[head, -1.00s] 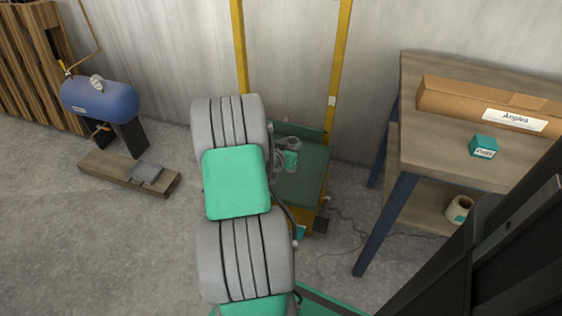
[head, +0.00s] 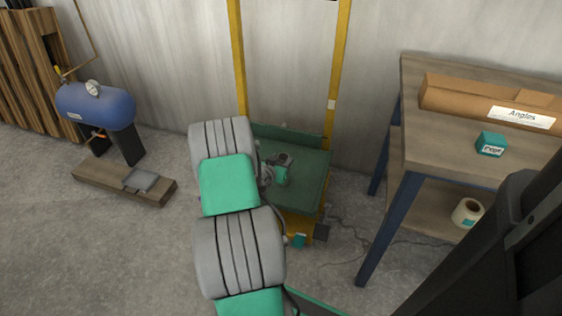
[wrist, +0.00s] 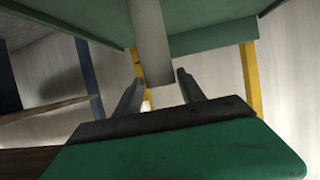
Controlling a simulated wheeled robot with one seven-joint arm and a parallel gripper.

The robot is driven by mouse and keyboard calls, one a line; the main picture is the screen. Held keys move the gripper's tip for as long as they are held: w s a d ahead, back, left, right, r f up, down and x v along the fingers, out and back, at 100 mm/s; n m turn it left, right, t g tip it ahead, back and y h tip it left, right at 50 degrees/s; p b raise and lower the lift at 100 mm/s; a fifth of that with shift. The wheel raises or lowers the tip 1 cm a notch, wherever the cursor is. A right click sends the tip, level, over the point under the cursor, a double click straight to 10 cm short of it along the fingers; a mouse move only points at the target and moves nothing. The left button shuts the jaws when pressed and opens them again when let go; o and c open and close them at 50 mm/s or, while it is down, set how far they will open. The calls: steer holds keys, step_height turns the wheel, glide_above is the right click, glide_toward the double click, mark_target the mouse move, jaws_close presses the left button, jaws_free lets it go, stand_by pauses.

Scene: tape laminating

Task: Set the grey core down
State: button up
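The grey core (wrist: 151,40) is a plain upright grey cylinder in the wrist view, which looks upside down. One end of it lies between my two fingertips, and its other end runs out of the picture. My gripper (wrist: 160,77) has its fingers apart on either side of the core. A narrow gap shows at the right finger; the left finger is very close to the core. In the head view my gripper (head: 281,170) is over the green platform (head: 308,185) of a yellow-framed stand. My arm partly hides that platform, and the core is hard to make out there.
At right stands a bench (head: 425,150) with a long cardboard box (head: 465,98), a small teal box (head: 491,145), and a tape roll (head: 467,212) on its lower shelf. A blue tank (head: 96,104) and a wooden plank (head: 105,180) are at left. Yellow posts (head: 340,60) rise behind the platform.

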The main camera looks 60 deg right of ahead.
steer(key=shift+o, duration=1.4)
steer(key=shift+r, duration=0.1)
